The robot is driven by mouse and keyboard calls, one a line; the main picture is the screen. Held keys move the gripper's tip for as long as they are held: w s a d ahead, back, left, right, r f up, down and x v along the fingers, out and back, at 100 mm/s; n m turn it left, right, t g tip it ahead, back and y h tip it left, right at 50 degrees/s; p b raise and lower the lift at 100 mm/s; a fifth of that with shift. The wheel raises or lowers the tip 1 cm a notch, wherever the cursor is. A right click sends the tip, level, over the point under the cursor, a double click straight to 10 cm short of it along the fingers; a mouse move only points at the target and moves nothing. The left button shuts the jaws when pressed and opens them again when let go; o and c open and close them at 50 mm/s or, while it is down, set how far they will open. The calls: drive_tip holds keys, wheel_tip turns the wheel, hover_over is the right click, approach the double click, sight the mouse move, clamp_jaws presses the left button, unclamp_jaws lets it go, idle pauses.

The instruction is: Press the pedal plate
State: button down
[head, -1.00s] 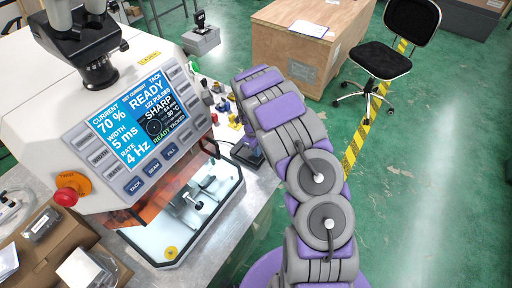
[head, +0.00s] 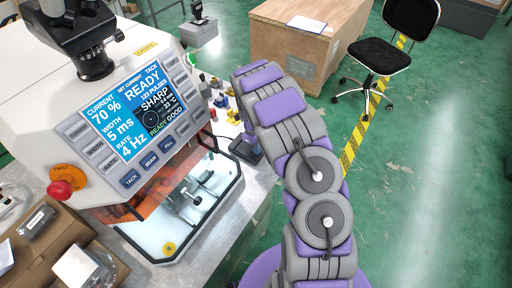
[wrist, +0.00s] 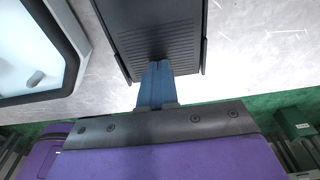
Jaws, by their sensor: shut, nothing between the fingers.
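The pedal plate (wrist: 155,30) is a black ribbed plate between raised side edges, at the top middle of the wrist view. My gripper (wrist: 158,68) has its blue fingers together with nothing between them. Their tips overlap the near end of the plate in the picture; whether they press on it I cannot tell. In the head view my arm hides most of the gripper, and a dark piece (head: 251,155) beside the bench edge may be part of the pedal.
The white machine (head: 75,125) stands at left, its screen (head: 138,108) reading READY and 123 pulses. A red knob (head: 62,188) sticks out from it. Small coloured parts (head: 222,102) lie behind on the bench. A wooden crate (head: 300,55) and a chair (head: 385,55) stand beyond.

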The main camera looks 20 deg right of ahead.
wheel_tip(320, 180, up, 17)
drive_tip(key=w+a+p, duration=0.1)
drive_tip(key=p, duration=0.1)
drive_tip(key=shift+w, duration=0.35)
idle(0.6)
drive_tip(key=s+a+r+n, duration=0.2)
drive_tip(key=s+r+n, duration=0.5)
drive_tip(key=s, duration=0.3)
drive_tip(key=s+a+r+n, duration=0.3)
drive_tip(key=s+r+n, duration=0.4)
drive_tip(key=s, duration=0.3)
drive_tip(key=s+a+n, duration=0.3)
drive_tip(key=s+n, duration=0.4)
drive_tip(key=s, duration=0.3)
drive_tip(key=s+a+n, duration=0.2)
drive_tip(key=s+n, duration=0.6)
drive_tip(key=s, duration=0.2)
drive_tip(key=shift+s+a+r+g+y, duration=0.3)
drive_tip(key=shift+s+a+g, duration=0.05)
drive_tip(key=shift+a+g, duration=0.05)
